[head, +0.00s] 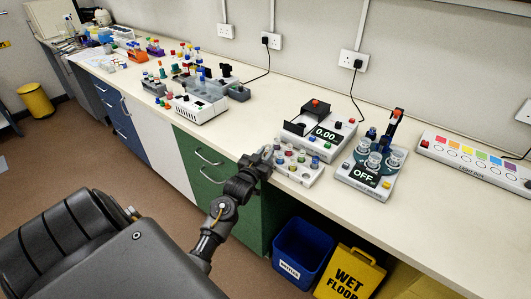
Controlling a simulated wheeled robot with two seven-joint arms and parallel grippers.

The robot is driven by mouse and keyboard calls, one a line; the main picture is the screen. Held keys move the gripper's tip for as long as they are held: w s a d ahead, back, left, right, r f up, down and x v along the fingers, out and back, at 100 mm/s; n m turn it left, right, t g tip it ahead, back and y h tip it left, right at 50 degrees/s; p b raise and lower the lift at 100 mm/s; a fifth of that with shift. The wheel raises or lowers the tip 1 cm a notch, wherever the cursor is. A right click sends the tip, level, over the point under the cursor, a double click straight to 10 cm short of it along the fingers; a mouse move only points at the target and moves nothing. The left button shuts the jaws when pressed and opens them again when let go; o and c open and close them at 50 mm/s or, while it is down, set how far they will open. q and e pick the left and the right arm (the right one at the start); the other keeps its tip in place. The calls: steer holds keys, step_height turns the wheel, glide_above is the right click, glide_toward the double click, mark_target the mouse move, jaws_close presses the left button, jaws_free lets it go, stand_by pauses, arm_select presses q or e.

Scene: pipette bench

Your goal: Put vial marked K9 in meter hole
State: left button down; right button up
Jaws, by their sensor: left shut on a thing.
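My left gripper (267,156) is at the left end of a white vial rack (296,176) near the bench's front edge. It is shut on a vial, which the fingers mostly hide; no K9 mark is legible. Several small vials with coloured caps stand in the rack, their marks too small to read. Behind the rack is a white meter (342,144) with a display reading 0.00 and a dark raised part at its left. Its hole cannot be made out. My right gripper is not in view.
A device reading OFF (366,181) with clear glass vessels stands right of the rack. A light box (478,162) lies farther right. Tubes and a white instrument (199,108) stand at left. A blue bin (301,252) and yellow wet-floor sign (350,274) are below the bench.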

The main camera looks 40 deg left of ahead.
arm_select(q)
steer(key=shift+f, duration=0.25)
steer(key=c, duration=1.3)
jaws_free()
steer(key=shift+r, duration=0.1)
steer(key=shift+o, duration=0.2)
steer(key=shift+f+b, duration=0.2)
steer(key=shift+b, duration=0.35)
steer(key=b+v, duration=0.2)
steer(key=v, duration=0.9)
steer(key=shift+b, duration=0.3)
steer(key=shift+w+f, duration=0.15)
steer(key=shift+f, duration=0.05)
